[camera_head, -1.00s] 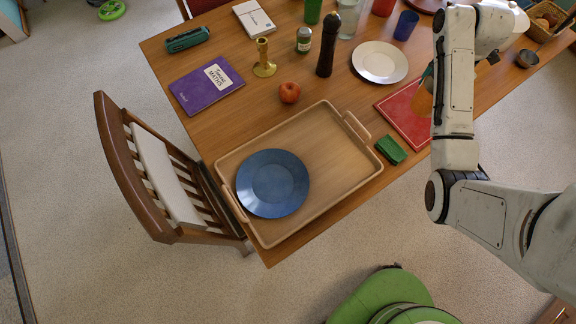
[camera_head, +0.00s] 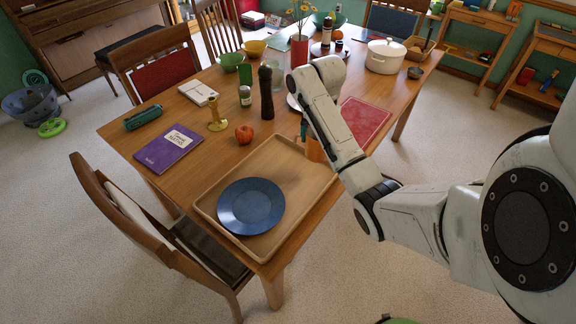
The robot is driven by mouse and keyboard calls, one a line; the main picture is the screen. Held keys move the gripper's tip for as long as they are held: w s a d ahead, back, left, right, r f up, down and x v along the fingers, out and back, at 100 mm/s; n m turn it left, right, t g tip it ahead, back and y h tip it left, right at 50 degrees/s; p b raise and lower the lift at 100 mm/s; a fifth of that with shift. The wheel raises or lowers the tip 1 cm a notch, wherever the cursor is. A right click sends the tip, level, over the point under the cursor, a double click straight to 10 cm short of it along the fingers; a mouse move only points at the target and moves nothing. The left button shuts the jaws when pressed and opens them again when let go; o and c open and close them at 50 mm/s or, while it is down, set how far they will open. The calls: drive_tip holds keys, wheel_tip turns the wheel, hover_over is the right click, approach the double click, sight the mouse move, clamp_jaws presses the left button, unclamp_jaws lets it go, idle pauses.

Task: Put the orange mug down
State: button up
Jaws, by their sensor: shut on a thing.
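The orange mug (camera_head: 314,149) shows as a small orange patch beside my forearm, near the back right edge of the wooden tray (camera_head: 212,222). Most of it is hidden by my arm. My gripper (camera_head: 305,132) is shut on the mug and also mostly hidden; only a dark part shows above the orange. I cannot tell whether the mug touches the table or tray or hangs above them.
A blue plate (camera_head: 251,206) lies in the tray's front left; its right part looks bare. A red apple (camera_head: 244,134), dark pepper mill (camera_head: 266,92) and brass candlestick (camera_head: 217,115) stand behind it. A red mat (camera_head: 365,118) lies right. A chair (camera_head: 120,220) stands front left.

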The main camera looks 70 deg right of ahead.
drive_tip(key=shift+w+d+f+b, duration=0.1)
drive_tip(key=shift+w+f+b, duration=0.5)
drive_tip(key=shift+w+f, duration=1)
drive_tip(key=shift+w+d+f+b, duration=0.15)
drive_tip(key=shift+w+f+b, duration=0.4)
drive_tip(key=shift+w+f, duration=1.05)
drive_tip(key=shift+w+d+f+b, duration=0.1)
drive_tip(key=shift+w+f+b, duration=0.75)
drive_tip(key=shift+f, duration=1.2)
drive_tip(key=shift+w+f, duration=0.1)
drive_tip(key=shift+w, duration=0.05)
drive_tip(key=o, duration=0.8)
drive_tip(key=shift+o, duration=1.4)
wheel_tip(320, 180, up, 12)
drive_tip(key=p, duration=0.2)
